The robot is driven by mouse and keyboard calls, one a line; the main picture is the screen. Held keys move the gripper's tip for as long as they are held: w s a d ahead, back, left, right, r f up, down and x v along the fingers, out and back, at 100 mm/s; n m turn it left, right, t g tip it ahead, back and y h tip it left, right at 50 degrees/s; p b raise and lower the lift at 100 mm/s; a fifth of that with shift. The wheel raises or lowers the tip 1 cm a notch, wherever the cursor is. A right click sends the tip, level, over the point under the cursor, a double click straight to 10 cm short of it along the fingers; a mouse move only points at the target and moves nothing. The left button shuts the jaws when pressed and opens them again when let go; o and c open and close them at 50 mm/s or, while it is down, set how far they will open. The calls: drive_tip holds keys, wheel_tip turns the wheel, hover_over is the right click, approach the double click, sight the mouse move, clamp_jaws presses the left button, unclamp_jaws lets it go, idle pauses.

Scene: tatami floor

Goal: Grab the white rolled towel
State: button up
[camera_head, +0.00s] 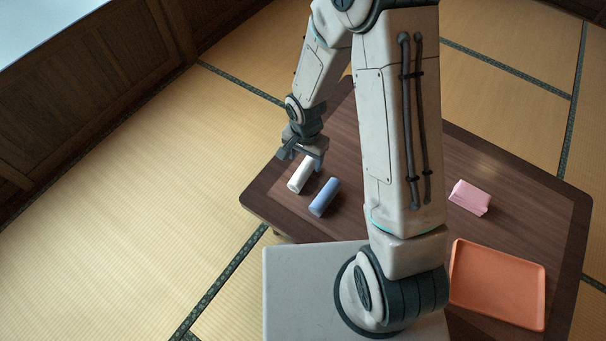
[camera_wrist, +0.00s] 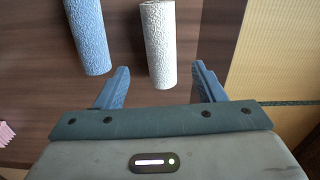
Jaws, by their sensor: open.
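The white rolled towel (camera_head: 301,174) lies on the low wooden table near its left corner. In the wrist view the white towel (camera_wrist: 158,44) runs away from my gripper, with its near end roughly between the fingers. My gripper (camera_head: 301,158) is open, just over the far end of the white towel in the head view. In the wrist view the two blue-grey fingers (camera_wrist: 160,86) stand apart with nothing gripped. How high they are above the towel, I cannot tell.
A blue rolled towel (camera_head: 325,197) lies close beside the white one, also seen in the wrist view (camera_wrist: 88,36). A pink folded cloth (camera_head: 469,197) and an orange tray (camera_head: 497,285) are on the right of the wooden table (camera_head: 500,165). Tatami surrounds it.

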sight(305, 166)
drive_tip(key=f+b, duration=0.2)
drive_tip(key=f, duration=0.1)
drive_tip(key=f+b, duration=0.1)
drive_tip(key=f, duration=0.1)
drive_tip(key=shift+w+f, duration=0.15)
drive_tip(key=shift+w, duration=0.1)
drive_tip(key=shift+c, duration=0.3)
drive_tip(key=c, duration=1)
drive_tip(key=shift+r, duration=0.2)
